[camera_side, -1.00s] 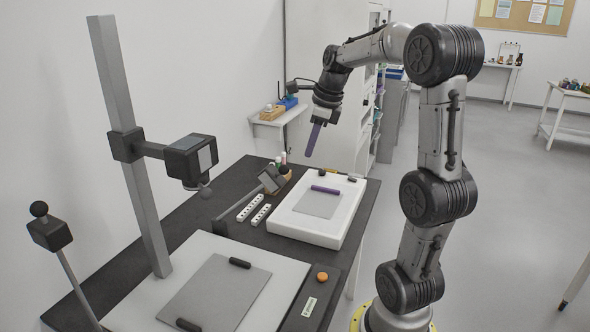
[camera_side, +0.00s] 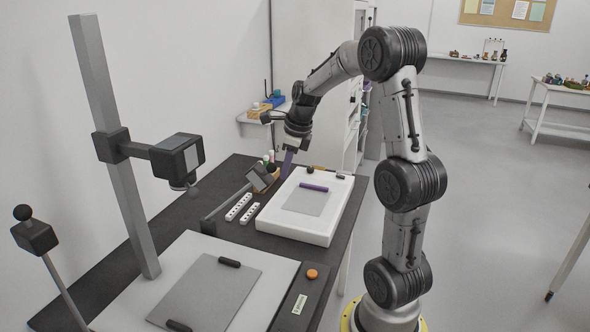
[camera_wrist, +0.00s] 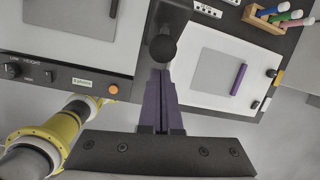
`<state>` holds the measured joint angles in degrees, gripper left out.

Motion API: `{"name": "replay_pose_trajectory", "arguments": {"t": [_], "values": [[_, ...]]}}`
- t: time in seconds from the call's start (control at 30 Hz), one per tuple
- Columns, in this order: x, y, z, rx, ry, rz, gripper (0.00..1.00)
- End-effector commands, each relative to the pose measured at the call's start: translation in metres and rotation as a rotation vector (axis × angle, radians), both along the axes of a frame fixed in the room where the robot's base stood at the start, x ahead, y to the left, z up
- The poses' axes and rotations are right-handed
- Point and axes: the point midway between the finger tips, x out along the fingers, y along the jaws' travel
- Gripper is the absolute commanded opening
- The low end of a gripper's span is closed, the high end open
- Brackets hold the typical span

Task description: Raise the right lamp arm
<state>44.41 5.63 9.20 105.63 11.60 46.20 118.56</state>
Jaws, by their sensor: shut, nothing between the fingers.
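The right lamp arm (camera_side: 228,200) is a grey bar slanting low from the dark table edge up to its boxy lamp head (camera_side: 261,178). A black ball knob (camera_side: 272,168) sits on the head's far side. In the wrist view the dark head (camera_wrist: 168,18) and ball knob (camera_wrist: 163,48) lie just beyond my fingertips. My gripper (camera_side: 286,176), with purple fingers, is beside the knob on its right. In the wrist view my gripper (camera_wrist: 160,72) is shut and empty. Whether the fingers touch the knob, I cannot tell.
A white tray (camera_side: 270,226) with a grey sheet and purple bar (camera_side: 314,188) lies right of the lamp. White socket strips (camera_side: 238,207) lie beside it. A camera column (camera_side: 115,150) and the left lamp head (camera_side: 35,236) stand at left. An orange button (camera_side: 312,274) is in front.

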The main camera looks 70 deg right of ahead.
Motion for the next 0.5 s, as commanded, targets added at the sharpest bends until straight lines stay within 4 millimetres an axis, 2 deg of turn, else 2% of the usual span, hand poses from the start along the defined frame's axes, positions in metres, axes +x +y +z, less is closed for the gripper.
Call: {"name": "replay_pose_trajectory", "arguments": {"t": [0.13, 0.5], "values": [[0.0068, 0.0015, 0.0053, -0.001, 0.0, 0.001, 0.0], [0.0079, 0.0019, 0.0065, -0.001, 0.0, 0.0, 0.0]]}}
